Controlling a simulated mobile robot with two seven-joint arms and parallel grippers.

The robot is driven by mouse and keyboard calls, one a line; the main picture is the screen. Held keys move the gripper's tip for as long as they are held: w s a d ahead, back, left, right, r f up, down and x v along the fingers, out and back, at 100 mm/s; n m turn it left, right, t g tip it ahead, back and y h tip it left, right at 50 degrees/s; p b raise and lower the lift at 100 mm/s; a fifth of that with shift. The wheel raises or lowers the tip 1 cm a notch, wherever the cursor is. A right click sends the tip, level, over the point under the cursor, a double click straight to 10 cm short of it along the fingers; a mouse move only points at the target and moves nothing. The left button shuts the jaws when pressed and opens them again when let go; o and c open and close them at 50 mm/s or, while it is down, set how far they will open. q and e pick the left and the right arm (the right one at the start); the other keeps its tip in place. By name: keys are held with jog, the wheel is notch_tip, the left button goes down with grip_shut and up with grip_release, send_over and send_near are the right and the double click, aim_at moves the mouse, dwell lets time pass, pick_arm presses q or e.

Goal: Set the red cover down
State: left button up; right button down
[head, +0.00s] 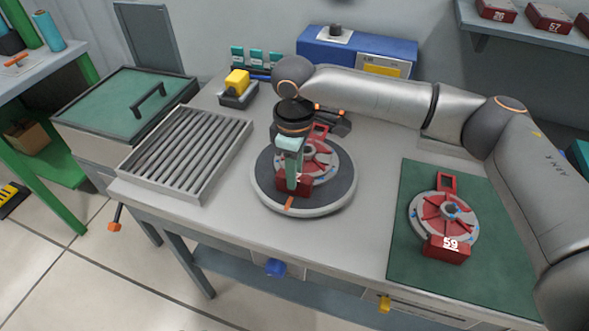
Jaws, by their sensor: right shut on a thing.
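A red cover (318,163) with spokes, a loop handle at the back and a red block in front is over the round grey turntable (341,196) in the middle of the bench. My right gripper (290,186) points down at its front block and is shut on it. The gripper hides part of the cover, and I cannot tell whether the cover touches the turntable. A similar red-spoked piece (430,217) with a block marked 59 lies on the green mat (408,272) at the right. My left gripper is not in view.
A rack of grey rollers (186,150) stands left of the turntable, beside a green-lidded box (118,108). A yellow-topped device (237,87) and a blue box (352,50) are at the back. Bare bench lies between turntable and mat. My right arm spans the back right.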

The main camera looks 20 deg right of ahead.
jog(key=shift+r, duration=0.15)
jog(key=c, duration=1.1)
grip_release()
jog(key=shift+f, duration=0.2)
jog(key=o, duration=0.5)
jog(key=shift+r, duration=0.15)
notch_tip(320, 180, up, 12)
jog(key=shift+s+a, duration=0.1)
